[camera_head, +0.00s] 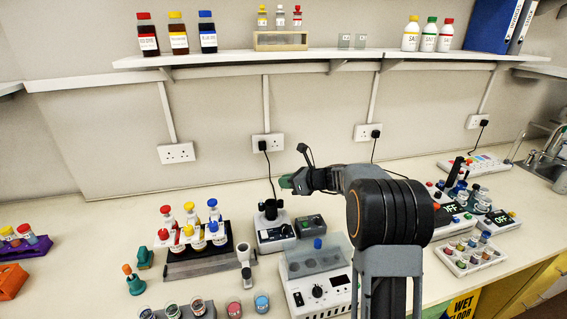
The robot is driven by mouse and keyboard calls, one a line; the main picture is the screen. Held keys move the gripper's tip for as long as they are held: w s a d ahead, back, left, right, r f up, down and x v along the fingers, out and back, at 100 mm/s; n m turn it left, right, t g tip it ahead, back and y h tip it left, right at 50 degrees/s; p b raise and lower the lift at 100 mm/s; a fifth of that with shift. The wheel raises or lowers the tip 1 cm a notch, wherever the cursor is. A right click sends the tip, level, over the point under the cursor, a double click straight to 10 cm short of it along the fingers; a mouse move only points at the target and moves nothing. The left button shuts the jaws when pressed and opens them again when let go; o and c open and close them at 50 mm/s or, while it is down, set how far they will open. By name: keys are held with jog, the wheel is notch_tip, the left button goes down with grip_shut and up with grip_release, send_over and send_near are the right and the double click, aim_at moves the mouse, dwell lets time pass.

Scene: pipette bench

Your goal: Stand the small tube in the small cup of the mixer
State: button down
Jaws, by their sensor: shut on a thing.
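The mixer (268,237) is a pale box with a dark round cup holder (270,214) on top, standing at the middle of the bench. My gripper (289,182) is above and slightly right of the cup holder, pointing left, apart from it. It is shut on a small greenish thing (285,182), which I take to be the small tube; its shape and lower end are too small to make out. The inside of the small cup cannot be seen clearly.
A white device (318,294) with a knob and display stands in front of the mixer. A dark rack (196,262) of capped bottles is at left. My arm hides part of the bench at right. A shelf (330,54) runs above.

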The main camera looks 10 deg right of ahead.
notch_tip(320, 180, down, 6)
jog(key=w+b, duration=0.1)
jog(key=b, duration=0.4)
jog(key=shift+f, duration=0.2)
dwell(0.3)
jog(key=shift+a+f, duration=0.1)
jog(key=shift+f, duration=0.05)
dwell(0.5)
jog(key=c, duration=1.1)
grip_release()
jog(key=b+v, duration=0.1)
jog(key=v, duration=1.2)
jog(key=shift+s+d+r+b, duration=0.2)
jog(key=shift+d+r+b, duration=0.05)
jog(key=shift+r+b, duration=0.1)
jog(key=shift+f, duration=0.1)
